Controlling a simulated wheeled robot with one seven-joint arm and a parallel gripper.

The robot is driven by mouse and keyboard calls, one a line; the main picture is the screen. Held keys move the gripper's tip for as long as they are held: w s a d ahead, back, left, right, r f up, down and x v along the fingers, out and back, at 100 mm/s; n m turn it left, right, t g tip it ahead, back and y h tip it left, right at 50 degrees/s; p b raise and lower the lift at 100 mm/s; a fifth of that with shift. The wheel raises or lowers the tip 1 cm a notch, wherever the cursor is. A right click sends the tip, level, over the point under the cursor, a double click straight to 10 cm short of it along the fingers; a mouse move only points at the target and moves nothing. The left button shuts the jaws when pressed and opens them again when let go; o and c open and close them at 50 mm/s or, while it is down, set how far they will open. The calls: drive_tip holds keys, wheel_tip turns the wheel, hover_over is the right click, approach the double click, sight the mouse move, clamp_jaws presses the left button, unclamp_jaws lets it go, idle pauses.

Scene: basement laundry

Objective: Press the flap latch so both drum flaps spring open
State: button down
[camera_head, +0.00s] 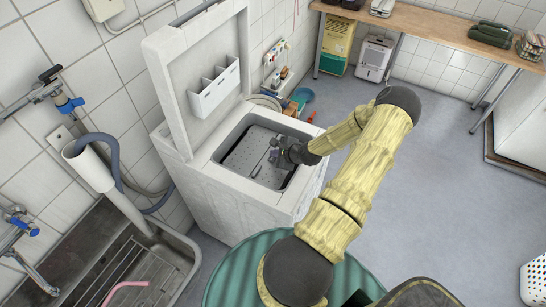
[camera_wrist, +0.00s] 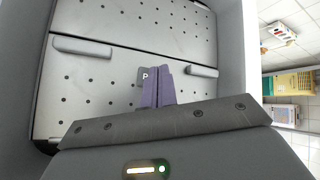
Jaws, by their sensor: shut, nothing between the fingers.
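The top-loading washer (camera_head: 245,205) stands with its lid (camera_head: 185,85) raised. Its perforated grey drum (camera_head: 245,155) shows in the opening, and in the wrist view the upper flap (camera_wrist: 140,20) and lower flap (camera_wrist: 85,95) meet along a seam and look closed. My gripper (camera_head: 274,153) is shut and empty, reaching into the opening. Its purple fingers (camera_wrist: 164,75) are right beside the marked piece; I cannot tell whether they touch it.
Two raised grey bars, a left one (camera_wrist: 82,46) and a right one (camera_wrist: 202,71), lie along the seam. The opening's rim (camera_head: 222,132) surrounds my gripper. A white caddy (camera_head: 214,90) hangs inside the lid.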

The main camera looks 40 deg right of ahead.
sight(275, 160)
idle(0.4)
drive_tip(key=shift+s+r+p, duration=0.1)
drive_tip(key=shift+r+p, duration=0.45)
drive_tip(key=shift+r, duration=0.2)
wheel_tip(275, 160, up, 5)
drive_tip(key=p, duration=0.4)
idle(0.9)
